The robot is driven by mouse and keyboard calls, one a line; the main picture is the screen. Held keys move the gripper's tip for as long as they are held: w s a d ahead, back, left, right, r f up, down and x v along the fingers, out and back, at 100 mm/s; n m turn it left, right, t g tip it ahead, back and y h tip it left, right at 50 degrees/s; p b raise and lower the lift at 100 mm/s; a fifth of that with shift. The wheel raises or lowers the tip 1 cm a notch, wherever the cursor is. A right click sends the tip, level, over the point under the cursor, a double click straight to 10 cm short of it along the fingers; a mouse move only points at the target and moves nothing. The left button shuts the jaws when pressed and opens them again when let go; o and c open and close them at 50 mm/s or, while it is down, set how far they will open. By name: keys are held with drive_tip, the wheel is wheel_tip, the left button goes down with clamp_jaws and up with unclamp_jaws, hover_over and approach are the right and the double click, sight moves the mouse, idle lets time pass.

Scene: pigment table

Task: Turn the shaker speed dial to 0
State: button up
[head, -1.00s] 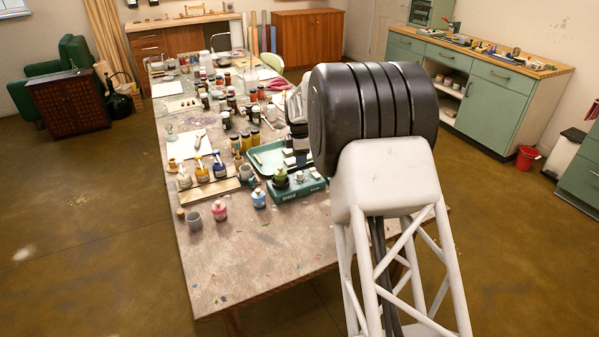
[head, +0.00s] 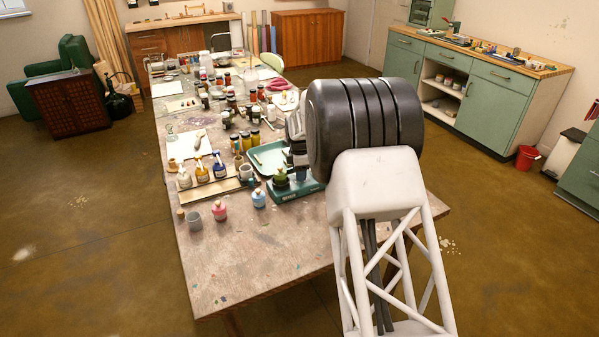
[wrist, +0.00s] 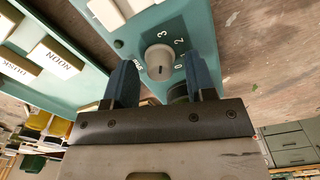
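The teal shaker (head: 308,189) stands on the table in the head view, its right part hidden by my arm. A dark green-topped jar (head: 281,179) is on or beside its left end. In the wrist view the shaker's panel (wrist: 200,22) carries a pale grey speed dial (wrist: 158,60) with white numerals; 3, 2 and 0 show. A small dark mark is on the dial's face; I cannot tell its exact setting. My gripper (wrist: 161,66) is open, its two blue fingers on either side of the dial with visible gaps. In the head view my arm hides the fingers.
A teal tray (head: 257,168) lies just behind the shaker. Cards marked NOON (wrist: 57,58) and DUSK (wrist: 17,67) lie in the wrist view. The table's front (head: 250,260) is bare.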

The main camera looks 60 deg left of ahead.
drive_tip(key=c, duration=0.8)
drive_tip(key=shift+m, duration=0.4)
drive_tip(key=m, duration=0.9)
drive_tip(key=shift+r+m, duration=0.1)
drive_tip(key=shift+m, duration=0.3)
drive_tip(key=m, duration=0.9)
drive_tip(key=shift+m, duration=2.1)
